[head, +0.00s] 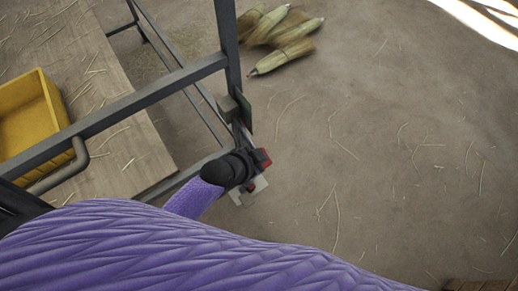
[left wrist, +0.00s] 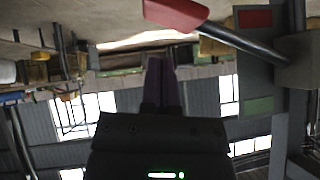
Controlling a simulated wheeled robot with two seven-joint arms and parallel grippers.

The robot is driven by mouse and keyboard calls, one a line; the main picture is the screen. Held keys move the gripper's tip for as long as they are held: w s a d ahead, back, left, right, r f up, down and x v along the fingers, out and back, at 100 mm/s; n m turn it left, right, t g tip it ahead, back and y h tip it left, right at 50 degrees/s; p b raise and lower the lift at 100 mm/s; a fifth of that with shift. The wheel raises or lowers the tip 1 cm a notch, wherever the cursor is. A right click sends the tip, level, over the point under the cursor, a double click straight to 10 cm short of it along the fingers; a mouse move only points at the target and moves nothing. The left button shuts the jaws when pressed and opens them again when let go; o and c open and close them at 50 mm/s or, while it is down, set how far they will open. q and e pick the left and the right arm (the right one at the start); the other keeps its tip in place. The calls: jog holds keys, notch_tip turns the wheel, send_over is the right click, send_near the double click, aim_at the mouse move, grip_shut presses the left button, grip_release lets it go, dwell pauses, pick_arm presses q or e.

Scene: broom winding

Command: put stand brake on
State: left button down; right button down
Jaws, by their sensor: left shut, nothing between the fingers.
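A lever with a red grip (left wrist: 175,14) and a dark rod shows at the top of the left wrist view. The rod runs right to a grey block (left wrist: 300,62) on the metal stand, beside an upright plate with a red patch (left wrist: 255,18) and a green patch (left wrist: 258,105). My left gripper (left wrist: 160,64) is shut and empty, its fingertips just below the red grip in the picture. I cannot tell whether they touch. In the head view my purple sleeve and dark wrist hide much of the stand (head: 150,98); a red part (head: 262,158) shows beside the wrist.
A wooden surface (head: 140,165) with straw and a yellow bin (head: 30,115) is at the left. Several broom bundles (head: 285,57) lie on the floor beyond the stand. The floor (head: 400,150) to the right is clear except for loose straw.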

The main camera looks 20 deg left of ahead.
pick_arm(q)
jog(key=shift+w+a+f+b, duration=0.15)
jog(key=shift+f+b, duration=0.65)
jog(key=shift+f, duration=1)
jog(key=shift+s+a+f, duration=0.1)
jog(key=shift+s+f, duration=0.1)
jog(key=shift+s, duration=0.05)
jog(key=s+r+p, duration=0.8)
jog(key=r, duration=0.2)
jog(key=shift+a+r+p, duration=0.25)
jog(key=shift+p, duration=0.15)
